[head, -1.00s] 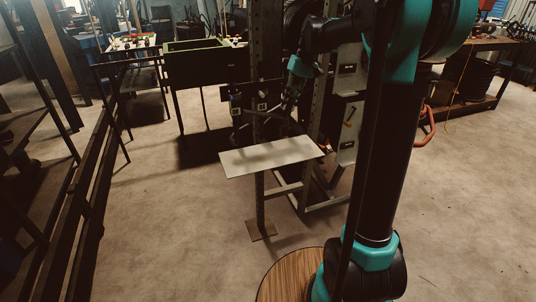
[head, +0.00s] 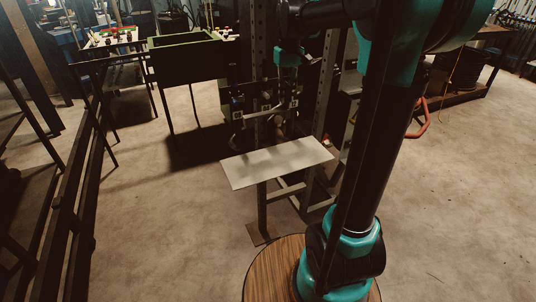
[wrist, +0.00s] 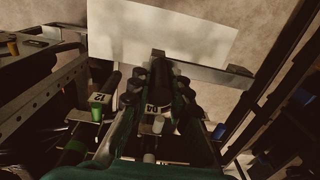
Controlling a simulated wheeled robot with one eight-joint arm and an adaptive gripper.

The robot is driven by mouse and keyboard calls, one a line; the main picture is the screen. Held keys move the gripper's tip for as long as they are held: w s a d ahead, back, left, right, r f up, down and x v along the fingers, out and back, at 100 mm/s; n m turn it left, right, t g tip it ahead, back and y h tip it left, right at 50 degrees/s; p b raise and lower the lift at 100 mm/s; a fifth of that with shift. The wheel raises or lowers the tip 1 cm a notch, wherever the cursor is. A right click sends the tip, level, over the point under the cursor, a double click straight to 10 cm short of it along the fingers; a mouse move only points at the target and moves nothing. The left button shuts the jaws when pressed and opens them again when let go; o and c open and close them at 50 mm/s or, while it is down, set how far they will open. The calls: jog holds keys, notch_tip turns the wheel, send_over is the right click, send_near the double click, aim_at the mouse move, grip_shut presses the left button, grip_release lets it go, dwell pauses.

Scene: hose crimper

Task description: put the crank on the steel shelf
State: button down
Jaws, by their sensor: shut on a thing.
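The steel shelf (head: 277,163) is a bare pale flat plate on a post in the head view. It also shows at the top of the wrist view (wrist: 165,28). My gripper (head: 284,112) hangs behind the plate's far edge, in front of the dark rack parts. In the wrist view my gripper (wrist: 158,88) points toward the plate, with its dark fingers closed on the crank. The crank is mostly hidden by the fingers and hard to separate from the dark parts behind it.
Upright perforated posts (head: 326,85) stand close to my gripper. A dark green bin table (head: 185,58) is behind on the left, and a dark rack (head: 72,190) runs along the left side. Open floor (head: 170,225) lies left of the shelf.

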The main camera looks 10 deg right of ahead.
aim_at(284, 114)
jog(key=shift+w+a+f, duration=0.1)
jog(key=shift+f, duration=3.25)
jog(key=shift+w+a+f, duration=0.1)
jog(key=shift+w+f, duration=0.05)
jog(key=shift+f, duration=3.15)
jog(key=shift+w+a+f, duration=0.1)
jog(key=shift+f, duration=3.25)
jog(key=c, duration=1.4)
grip_release()
jog(key=shift+c, duration=0.2)
notch_tip(284, 114, up, 12)
jog(key=shift+f, duration=0.15)
jog(key=shift+s+d, duration=0.1)
jog(key=shift+s, duration=0.1)
jog(key=s+d+f+m+t, duration=0.1)
jog(key=s+d+f+t, duration=0.1)
jog(key=s+f, duration=0.5)
jog(key=s+d+f+m+t, duration=0.1)
jog(key=s+f, duration=0.6)
jog(key=s, duration=0.7)
jog(key=shift+s+d+m+t, duration=0.35)
jog(key=shift+m+t, duration=0.25)
jog(key=shift+m, duration=0.2)
jog(key=shift+w, duration=0.1)
